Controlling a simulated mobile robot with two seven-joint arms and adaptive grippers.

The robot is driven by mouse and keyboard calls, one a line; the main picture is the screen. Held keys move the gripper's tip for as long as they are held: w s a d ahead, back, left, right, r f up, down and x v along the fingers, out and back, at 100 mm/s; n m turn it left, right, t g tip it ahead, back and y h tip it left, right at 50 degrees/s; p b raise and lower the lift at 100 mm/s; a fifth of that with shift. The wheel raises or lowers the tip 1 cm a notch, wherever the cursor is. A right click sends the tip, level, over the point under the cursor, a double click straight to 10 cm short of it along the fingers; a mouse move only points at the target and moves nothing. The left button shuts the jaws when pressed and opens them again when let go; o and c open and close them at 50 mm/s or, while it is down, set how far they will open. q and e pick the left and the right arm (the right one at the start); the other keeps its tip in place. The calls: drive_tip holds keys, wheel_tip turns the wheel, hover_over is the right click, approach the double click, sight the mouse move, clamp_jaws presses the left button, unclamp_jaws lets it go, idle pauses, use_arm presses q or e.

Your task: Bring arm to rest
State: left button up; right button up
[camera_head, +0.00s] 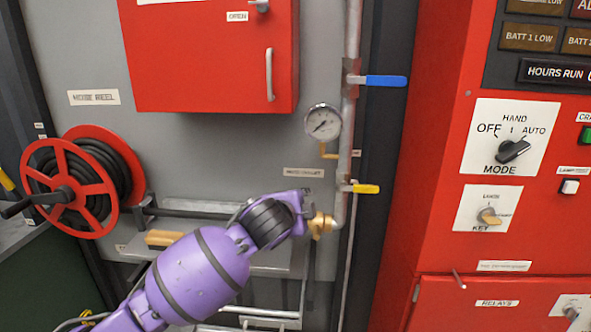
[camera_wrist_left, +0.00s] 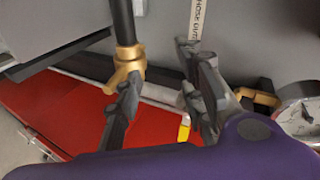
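My left arm (camera_head: 205,265), purple with black bands, reaches in from the lower left of the head view. Its wrist end (camera_head: 293,205) is beside the brass hose outlet (camera_head: 321,224) at the bottom of the grey pipe; the gripper itself is mostly hidden there. In the left wrist view my left gripper (camera_wrist_left: 161,72) has its two dark fingers apart, with nothing held between them. The brass fitting (camera_wrist_left: 126,68) on its pipe is close to the left finger; I cannot tell if they touch. My right gripper is in neither view.
A pressure gauge (camera_head: 322,121), blue-handled valve (camera_head: 385,80) and yellow-handled valve (camera_head: 365,188) are along the pipe. A hose reel (camera_head: 72,190) is at left. A red cabinet (camera_head: 212,55) hangs above; a red control panel (camera_head: 440,150) with switches is at right.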

use_arm(q)
drive_tip(key=s+a+f+n+h+p, duration=0.1)
drive_tip(key=s+a+f+n, duration=0.4)
drive_tip(key=s+f, duration=0.6)
drive_tip(key=s+a+f+n+p, duration=0.1)
drive_tip(key=s+a+f+n, duration=0.1)
drive_tip(key=s+f+n, duration=0.65)
drive_tip(key=s+a+f+n+g+y, duration=0.1)
drive_tip(key=s+a+f, duration=0.3)
drive_tip(key=s, duration=0.6)
drive_tip(key=s+a+f+n+g+y, duration=0.1)
drive_tip(key=s+a+f, duration=0.3)
drive_tip(key=s+f, duration=0.5)
drive_tip(key=s+a+f+n+g+y, duration=0.1)
drive_tip(key=s+a+f+g, duration=0.1)
drive_tip(key=s+a+f, duration=0.2)
drive_tip(key=s+f, duration=0.3)
drive_tip(key=s, duration=0.5)
drive_tip(key=shift+s+f+n+y+p, duration=0.2)
drive_tip(key=shift+s+n+y+p, duration=0.1)
drive_tip(key=shift+s+n+p, duration=0.1)
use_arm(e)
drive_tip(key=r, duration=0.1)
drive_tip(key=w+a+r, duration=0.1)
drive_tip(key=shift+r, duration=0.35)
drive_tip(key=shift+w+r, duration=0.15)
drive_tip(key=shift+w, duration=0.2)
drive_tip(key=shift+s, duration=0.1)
